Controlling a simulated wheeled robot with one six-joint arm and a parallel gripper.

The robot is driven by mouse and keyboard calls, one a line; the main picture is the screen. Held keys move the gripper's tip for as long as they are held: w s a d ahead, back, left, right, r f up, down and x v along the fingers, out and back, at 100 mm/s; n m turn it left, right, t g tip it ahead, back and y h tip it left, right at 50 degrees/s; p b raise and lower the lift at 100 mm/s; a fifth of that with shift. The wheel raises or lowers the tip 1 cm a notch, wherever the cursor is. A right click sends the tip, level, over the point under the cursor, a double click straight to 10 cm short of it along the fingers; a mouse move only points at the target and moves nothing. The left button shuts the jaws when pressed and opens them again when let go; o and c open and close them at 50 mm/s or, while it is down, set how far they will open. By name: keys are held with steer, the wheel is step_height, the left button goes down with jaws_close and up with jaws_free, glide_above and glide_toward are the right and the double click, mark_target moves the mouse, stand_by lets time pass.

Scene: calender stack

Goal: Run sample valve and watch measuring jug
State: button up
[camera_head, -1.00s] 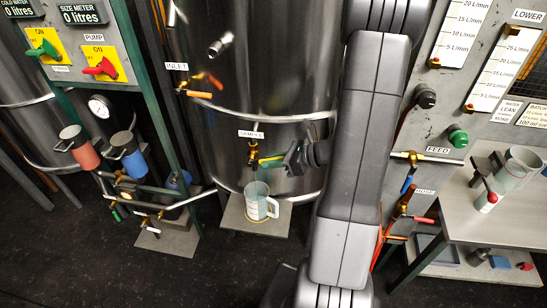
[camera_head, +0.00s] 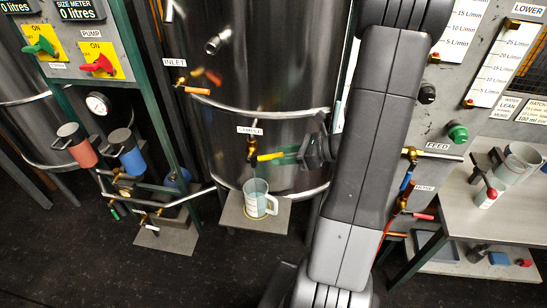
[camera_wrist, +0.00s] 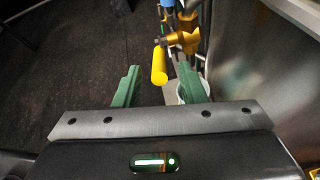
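The brass sample valve (camera_head: 252,147) is on the front of the steel vessel below the SAMPLE label, its yellow handle (camera_head: 270,157) pointing right. The valve also shows in the wrist view (camera_wrist: 181,39), with the yellow handle (camera_wrist: 159,66) between my green fingertips. My gripper (camera_wrist: 158,72) is open, with clear space on both sides of the handle. In the head view, my gripper (camera_head: 288,154) is just right of the handle. The clear measuring jug (camera_head: 257,204) stands upright below the valve. In the wrist view it is mostly hidden behind the right finger. I cannot make out its liquid level.
The jug stands on a small grey stand (camera_head: 237,216). The inlet valve's orange handle (camera_head: 197,90) is above left. A bench (camera_head: 480,215) with another jug (camera_head: 518,165) is at the right. The dark floor (camera_head: 95,265) at front left is clear.

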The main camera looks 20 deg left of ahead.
steer(key=b+v, duration=0.1)
steer(key=v, duration=0.8)
steer(key=shift+d, duration=0.35)
steer(key=shift+w+r, duration=0.1)
